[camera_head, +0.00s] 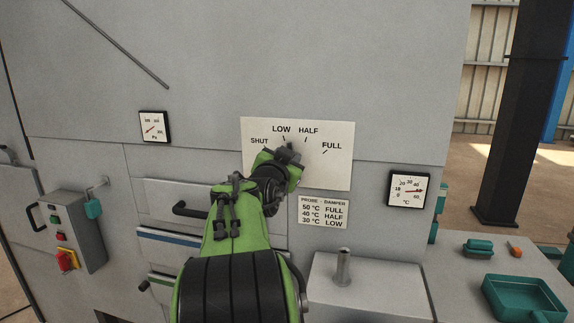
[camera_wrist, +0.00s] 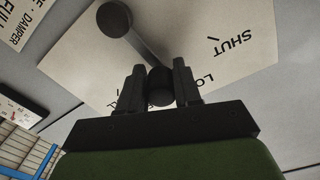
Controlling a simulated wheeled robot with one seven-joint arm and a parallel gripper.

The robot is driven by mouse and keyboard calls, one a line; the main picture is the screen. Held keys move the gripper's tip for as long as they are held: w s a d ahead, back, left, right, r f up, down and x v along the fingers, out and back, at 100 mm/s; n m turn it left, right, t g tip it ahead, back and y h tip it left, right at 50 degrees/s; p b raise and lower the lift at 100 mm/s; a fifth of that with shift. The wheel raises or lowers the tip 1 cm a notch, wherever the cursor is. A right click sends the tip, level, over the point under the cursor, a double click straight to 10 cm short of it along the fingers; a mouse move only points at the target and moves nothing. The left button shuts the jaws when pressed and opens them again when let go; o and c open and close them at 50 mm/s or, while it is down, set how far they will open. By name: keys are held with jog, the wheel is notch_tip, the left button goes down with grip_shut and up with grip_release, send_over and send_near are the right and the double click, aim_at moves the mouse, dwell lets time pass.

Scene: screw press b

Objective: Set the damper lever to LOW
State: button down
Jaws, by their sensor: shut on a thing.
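The white damper plate (camera_head: 325,172) is on the grey panel, marked SHUT, LOW, HALF and FULL from left to right. In the wrist view the plate (camera_wrist: 225,62) appears turned over. The dark damper lever (camera_wrist: 140,45) runs from its round hub (camera_wrist: 113,18) to a knob (camera_wrist: 160,88) between my fingers. My gripper (camera_wrist: 159,72) is shut on this knob. In the head view my gripper (camera_head: 289,153) is just below the LOW and HALF ticks and hides most of the lever. The lever points around LOW to HALF; I cannot tell the exact mark.
A table plate (camera_head: 323,211) below pairs 50 °C with FULL, 40 °C with HALF and 30 °C with LOW. A °C gauge (camera_head: 409,190) is to the right, a Pa gauge (camera_head: 154,127) to the left. A drawer handle (camera_head: 188,210) and a grey block (camera_head: 365,285) stand out below.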

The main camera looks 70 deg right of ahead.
jog(key=shift+w+a+r+t, duration=0.1)
jog(key=shift+w+a+t, duration=0.15)
jog(key=shift+w, duration=0.35)
jog(key=c, duration=0.8)
grip_release()
jog(key=shift+w+d, duration=0.1)
jog(key=shift+w, duration=0.2)
jog(key=shift+s, duration=0.35)
jog(key=a, duration=0.5)
jog(key=s+a+b, duration=0.1)
jog(key=a, duration=0.4)
jog(key=s+a+b, duration=0.1)
jog(key=a, duration=0.4)
jog(key=shift+s+a, duration=0.25)
